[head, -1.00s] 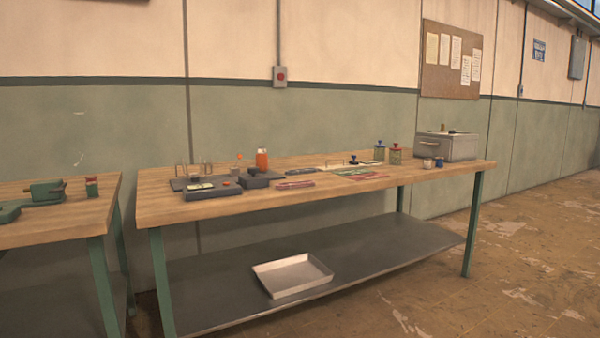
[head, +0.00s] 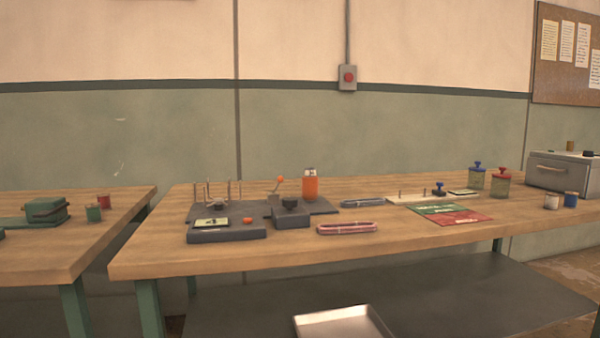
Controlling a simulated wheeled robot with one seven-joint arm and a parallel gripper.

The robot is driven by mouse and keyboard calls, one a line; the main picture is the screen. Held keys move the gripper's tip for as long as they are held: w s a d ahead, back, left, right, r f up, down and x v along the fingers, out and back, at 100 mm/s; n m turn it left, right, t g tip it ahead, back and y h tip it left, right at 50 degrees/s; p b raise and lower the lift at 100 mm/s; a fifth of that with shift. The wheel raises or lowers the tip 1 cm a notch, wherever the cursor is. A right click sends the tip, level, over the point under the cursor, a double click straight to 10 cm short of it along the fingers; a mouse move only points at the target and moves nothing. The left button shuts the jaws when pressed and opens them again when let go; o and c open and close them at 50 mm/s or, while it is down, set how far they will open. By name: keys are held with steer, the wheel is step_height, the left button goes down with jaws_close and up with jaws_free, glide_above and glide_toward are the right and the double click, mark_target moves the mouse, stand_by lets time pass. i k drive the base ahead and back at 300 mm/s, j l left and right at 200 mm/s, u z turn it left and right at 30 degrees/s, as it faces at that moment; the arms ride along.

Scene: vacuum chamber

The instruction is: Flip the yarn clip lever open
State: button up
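A small grey fixture (head: 273,197) stands on the wooden workbench (head: 420,240), left of an orange bottle (head: 310,186). A thin lever with an orange ball tip (head: 280,180) rises from it, tilted up to the right. This may be the yarn clip lever, but I cannot tell for sure at this distance. A dark block with a black knob (head: 291,214) stands in front of it. My gripper is not in view.
A grey unit with a small display (head: 226,232) and upright pegs (head: 218,190) are near the bench's left end. Pink (head: 346,228) and blue skeins (head: 362,203) lie to the right. Another bench (head: 60,240) stands left across a gap. A metal tray (head: 342,325) sits on the lower shelf.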

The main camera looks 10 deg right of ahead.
mark_target(280, 178)
steer(key=i+l, duration=0.15)
steer(key=l, duration=0.25)
steer(key=i+l, duration=0.1)
steer(key=l, duration=0.25)
steer(key=i+l, duration=0.15)
steer(key=l, duration=0.25)
